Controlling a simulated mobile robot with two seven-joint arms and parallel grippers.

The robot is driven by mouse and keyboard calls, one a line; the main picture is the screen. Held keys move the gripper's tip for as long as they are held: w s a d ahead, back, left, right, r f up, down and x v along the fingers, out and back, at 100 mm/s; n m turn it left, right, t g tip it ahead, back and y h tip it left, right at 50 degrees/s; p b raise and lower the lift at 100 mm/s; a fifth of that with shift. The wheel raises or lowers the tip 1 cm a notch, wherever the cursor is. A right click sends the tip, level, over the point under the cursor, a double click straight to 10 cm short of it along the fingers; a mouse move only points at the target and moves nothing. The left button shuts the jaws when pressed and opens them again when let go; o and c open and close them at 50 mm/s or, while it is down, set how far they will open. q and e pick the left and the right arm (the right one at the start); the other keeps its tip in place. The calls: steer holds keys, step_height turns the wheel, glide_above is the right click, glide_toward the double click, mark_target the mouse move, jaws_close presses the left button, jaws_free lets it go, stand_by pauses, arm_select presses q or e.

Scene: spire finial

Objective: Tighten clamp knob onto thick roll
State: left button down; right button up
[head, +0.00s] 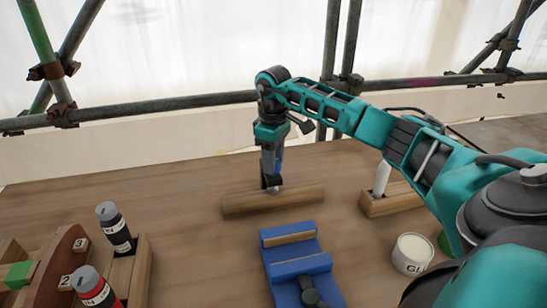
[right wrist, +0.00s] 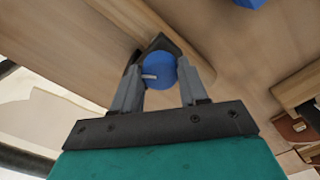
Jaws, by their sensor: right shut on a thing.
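My right gripper (head: 271,183) points down over a long wooden piece (head: 240,205) on the table. Its fingers are shut on a blue round knob-like thing (right wrist: 161,69) with a small light pin; a dark part lies just beyond it in the right wrist view. Whether this is the clamp knob, and whether it touches the wooden piece (right wrist: 180,30), I cannot tell. A blue vise-like fixture (head: 295,268) with wooden jaw faces and a dark knob (head: 310,292) lies in front. I cannot make out a separate thick roll. My left gripper is out of view.
At left stand two bottles with grey caps (head: 107,211) beside a wooden rack (head: 62,270). At right are a white glue pot (head: 412,254) and a wooden holder (head: 392,199). Scaffold pipes (head: 170,102) run behind. The table is clear left of the wooden piece.

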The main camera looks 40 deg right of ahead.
steer(key=shift+m, duration=0.5)
steer(key=o, duration=1.1)
steer(key=shift+c, duration=0.2)
steer(key=shift+r, duration=0.1)
step_height(320, 180, up, 13)
